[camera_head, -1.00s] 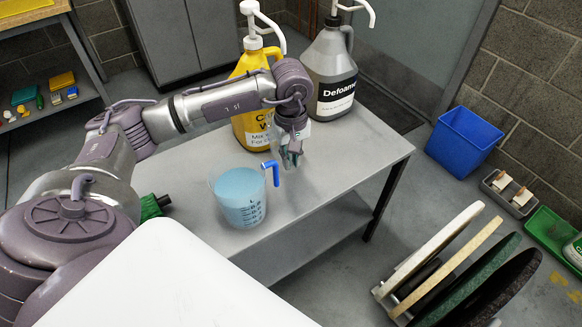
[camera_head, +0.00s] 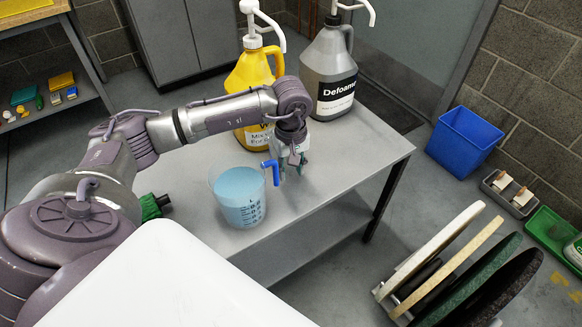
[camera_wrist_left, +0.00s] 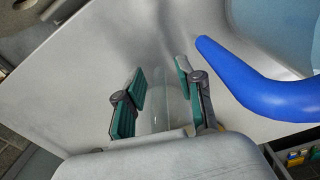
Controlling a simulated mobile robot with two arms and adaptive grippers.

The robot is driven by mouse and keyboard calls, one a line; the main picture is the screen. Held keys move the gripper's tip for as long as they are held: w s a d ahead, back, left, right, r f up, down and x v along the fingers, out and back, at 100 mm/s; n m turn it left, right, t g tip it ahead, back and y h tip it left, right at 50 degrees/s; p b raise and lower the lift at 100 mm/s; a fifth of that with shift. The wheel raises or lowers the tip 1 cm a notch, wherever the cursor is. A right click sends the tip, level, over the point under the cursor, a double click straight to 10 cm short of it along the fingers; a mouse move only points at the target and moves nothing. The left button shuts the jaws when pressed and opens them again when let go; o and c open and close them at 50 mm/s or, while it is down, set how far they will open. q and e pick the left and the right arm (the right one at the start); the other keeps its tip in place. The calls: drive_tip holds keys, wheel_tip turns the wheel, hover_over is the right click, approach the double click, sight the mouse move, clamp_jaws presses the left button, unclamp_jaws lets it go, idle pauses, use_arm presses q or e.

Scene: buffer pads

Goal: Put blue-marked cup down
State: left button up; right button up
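The measuring cup (camera_head: 238,205) is clear with blue contents, dark scale marks and a blue handle (camera_head: 271,170). It stands upright on the grey table (camera_head: 320,190). My left gripper (camera_head: 290,172) points down over the table, just right of the handle. In the left wrist view, its two green-padded fingers (camera_wrist_left: 160,98) are apart with no solid object between them. The blue handle (camera_wrist_left: 268,92) shows there to the right of the fingers, outside them, and part of the cup lies behind it. My right gripper is not in view.
A yellow pump jug (camera_head: 252,75) and a grey Defoamer jug (camera_head: 331,75) stand at the table's back. A green brush-like object (camera_head: 152,206) is left of the cup. The table's right part is clear. Round pads (camera_head: 455,270) stand in a floor rack at right.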

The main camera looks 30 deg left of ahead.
use_arm(q)
drive_tip(key=shift+r, duration=0.15)
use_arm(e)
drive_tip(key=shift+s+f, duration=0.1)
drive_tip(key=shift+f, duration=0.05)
use_arm(q)
wheel_tip(320, 180, up, 12)
drive_tip(key=shift+p, duration=0.7)
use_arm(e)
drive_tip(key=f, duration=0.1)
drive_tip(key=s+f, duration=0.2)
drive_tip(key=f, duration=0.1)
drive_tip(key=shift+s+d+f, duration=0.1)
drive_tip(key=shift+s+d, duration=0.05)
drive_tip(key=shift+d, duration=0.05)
